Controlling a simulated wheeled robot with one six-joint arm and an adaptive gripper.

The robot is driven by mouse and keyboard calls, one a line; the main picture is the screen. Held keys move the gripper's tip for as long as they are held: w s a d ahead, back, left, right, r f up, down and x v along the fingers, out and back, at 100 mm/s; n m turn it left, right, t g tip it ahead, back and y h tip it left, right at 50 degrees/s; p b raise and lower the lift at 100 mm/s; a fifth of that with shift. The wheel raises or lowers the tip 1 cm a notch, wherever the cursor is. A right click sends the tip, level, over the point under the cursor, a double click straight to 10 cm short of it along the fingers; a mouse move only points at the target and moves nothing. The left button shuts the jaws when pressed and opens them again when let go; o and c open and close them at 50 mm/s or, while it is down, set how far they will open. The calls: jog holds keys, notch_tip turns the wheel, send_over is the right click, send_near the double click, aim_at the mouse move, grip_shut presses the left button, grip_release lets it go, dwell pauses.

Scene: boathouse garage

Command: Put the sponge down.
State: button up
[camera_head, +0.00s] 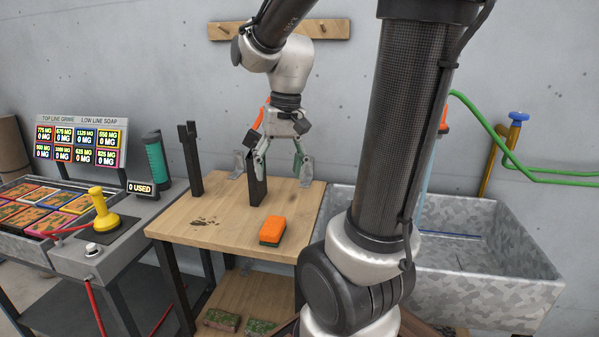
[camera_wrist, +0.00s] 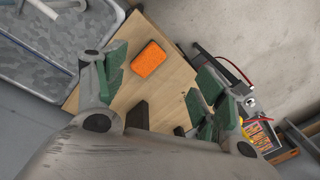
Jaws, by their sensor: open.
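The sponge (camera_head: 271,230) is orange on top with a dark green underside. It lies flat on the wooden tabletop (camera_head: 215,228), towards the front right. In the wrist view the sponge (camera_wrist: 151,59) lies on the wood beyond the fingers, apart from both. My gripper (camera_head: 282,165) is open and empty, above the back part of the table. In the wrist view its green-padded fingers (camera_wrist: 158,92) are spread wide. A dark upright post (camera_head: 257,180) stands below the gripper, and I cannot tell whether they touch.
A second dark post (camera_head: 190,160) stands at the table's back left. A galvanised sink (camera_head: 480,275) is on the right. A console with a yellow joystick (camera_head: 103,213) is on the left. More sponges (camera_head: 222,320) lie on the lower shelf. The tabletop's front left is clear apart from dark stains.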

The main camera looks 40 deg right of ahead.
jog(key=s+r+n+t, duration=0.1)
jog(key=s+n+t, duration=0.1)
jog(key=s, duration=0.2)
jog(key=s+a+r+n+t+h, duration=0.1)
jog(key=s+r+n, duration=0.1)
jog(key=s, duration=0.3)
jog(key=shift+s+a+r+n+t, duration=0.15)
jog(key=shift+s+a+n+t, duration=0.15)
jog(key=shift+t, duration=0.1)
jog(key=shift+o, duration=0.5)
